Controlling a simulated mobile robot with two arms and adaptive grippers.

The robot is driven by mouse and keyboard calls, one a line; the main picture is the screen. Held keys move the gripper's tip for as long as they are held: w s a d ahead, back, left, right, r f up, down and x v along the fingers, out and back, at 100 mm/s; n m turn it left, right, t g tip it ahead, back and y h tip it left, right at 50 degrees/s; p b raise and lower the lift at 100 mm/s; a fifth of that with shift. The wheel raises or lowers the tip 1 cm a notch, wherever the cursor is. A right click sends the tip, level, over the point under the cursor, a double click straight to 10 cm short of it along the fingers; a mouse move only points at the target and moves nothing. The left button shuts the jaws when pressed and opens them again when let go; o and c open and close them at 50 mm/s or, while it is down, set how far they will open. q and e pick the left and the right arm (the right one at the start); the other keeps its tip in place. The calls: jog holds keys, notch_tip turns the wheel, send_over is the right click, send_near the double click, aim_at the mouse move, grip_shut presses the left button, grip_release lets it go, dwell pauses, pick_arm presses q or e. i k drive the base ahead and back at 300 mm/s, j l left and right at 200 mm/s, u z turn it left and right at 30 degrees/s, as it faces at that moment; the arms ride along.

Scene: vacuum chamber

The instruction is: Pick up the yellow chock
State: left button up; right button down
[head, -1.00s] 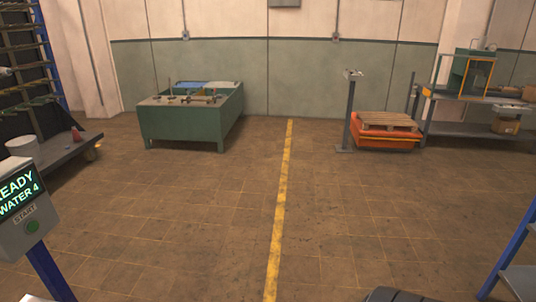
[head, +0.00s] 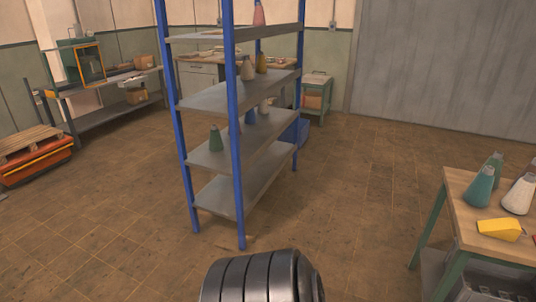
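A yellow wedge-shaped piece that looks like the yellow chock (head: 501,229) lies on the wooden top of a green-legged table (head: 468,211) at the right edge of the head view. It lies in front of a teal conical vessel (head: 479,188) and a white conical vessel (head: 519,195). It is in plain sight and nothing covers it. Neither of my grippers shows in the head view, so their distance from the chock cannot be seen.
A blue-post shelf rack (head: 239,155) with several conical vessels stands in the middle. A workbench (head: 110,90) and an orange pallet lift (head: 38,160) are at the left. Open floor (head: 350,200) lies between rack and table.

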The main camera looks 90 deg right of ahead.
aim_at(508, 229)
jog(key=l+z, duration=0.1)
jog(key=z, duration=4.4)
